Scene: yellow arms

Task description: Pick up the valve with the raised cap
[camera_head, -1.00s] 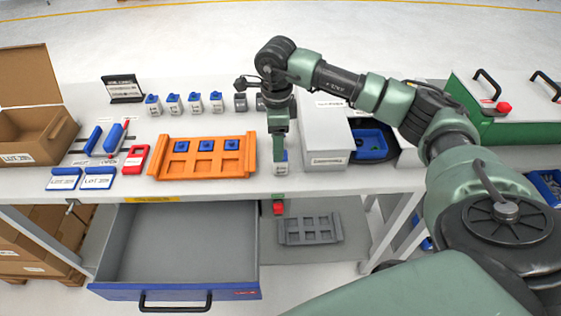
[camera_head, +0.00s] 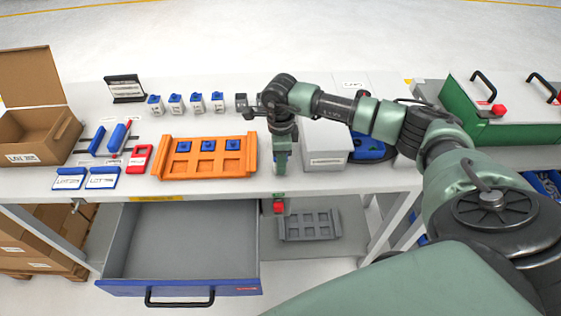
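My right gripper (camera_head: 281,163) points down at the table's front edge, just right of the orange tray (camera_head: 165,166). It is over a small white valve with a blue top, now almost fully hidden behind the fingers. I cannot tell whether the fingers are closed on it. Several similar white valves with blue caps stand in a row at the back, among them one at the left end (camera_head: 155,106) and one at the right end (camera_head: 218,103). Their cap heights are too small to compare. Blue parts sit in the tray's upper row. My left gripper is not in view.
An open grey drawer (camera_head: 185,240) juts out below the table. A cardboard box (camera_head: 35,135) and blue and red tools lie left.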

